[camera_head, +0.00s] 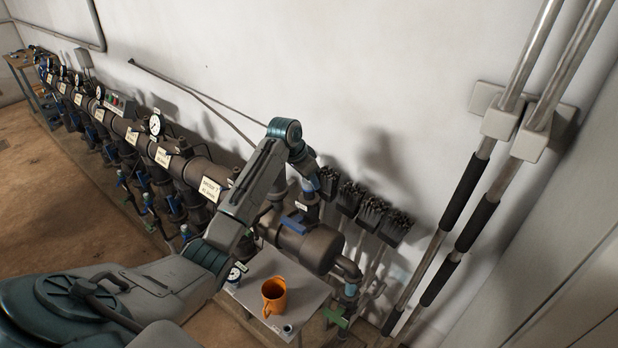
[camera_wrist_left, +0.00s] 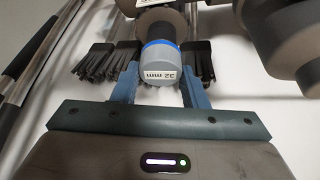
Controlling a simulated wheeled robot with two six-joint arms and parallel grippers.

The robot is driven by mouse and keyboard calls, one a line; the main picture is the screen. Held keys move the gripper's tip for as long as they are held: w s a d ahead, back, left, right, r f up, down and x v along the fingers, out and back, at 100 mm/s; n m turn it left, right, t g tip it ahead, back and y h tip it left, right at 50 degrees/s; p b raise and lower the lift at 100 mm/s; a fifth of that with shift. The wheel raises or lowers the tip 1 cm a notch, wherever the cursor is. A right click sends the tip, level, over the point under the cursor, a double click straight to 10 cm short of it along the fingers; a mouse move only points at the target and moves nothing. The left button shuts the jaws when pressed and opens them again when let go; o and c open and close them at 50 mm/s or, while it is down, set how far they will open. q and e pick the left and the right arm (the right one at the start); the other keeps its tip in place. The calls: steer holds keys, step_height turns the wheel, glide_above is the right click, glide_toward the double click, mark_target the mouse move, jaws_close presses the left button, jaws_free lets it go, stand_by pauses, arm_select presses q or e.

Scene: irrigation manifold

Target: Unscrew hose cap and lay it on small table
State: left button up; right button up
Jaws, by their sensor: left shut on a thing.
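The hose cap (camera_wrist_left: 160,68) is a grey cylinder with a blue ring and a "32 mm" label that reads upside down in the left wrist view. It sits at the end of a dark pipe piece (camera_wrist_left: 160,22). My left gripper (camera_wrist_left: 158,80) has one finger on each side of the cap and is shut on it. In the head view my left arm reaches over to the manifold's near end, and its wrist hides much of the cap area. The small table (camera_head: 311,291) has a grey top and stands below, in front of the pipe. My right gripper is not in view.
On the small table stand an orange mug (camera_head: 273,296), a small blue-and-white can (camera_head: 235,275) and a small round item (camera_head: 288,328). Black bristly brushes (camera_head: 372,212) hang along the wall. Bare tabletop shows right of the mug.

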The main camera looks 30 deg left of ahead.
arm_select(q)
steer(key=c, duration=0.5)
steer(key=shift+n+y, duration=0.4)
steer(key=shift+n, duration=0.5)
steer(key=shift+a+r, duration=0.1)
steer(key=shift+r, duration=0.1)
steer(key=shift+r, duration=0.9)
steer(key=shift+r, duration=0.3)
steer(key=shift+r, duration=0.8)
steer(key=shift+r, duration=0.4)
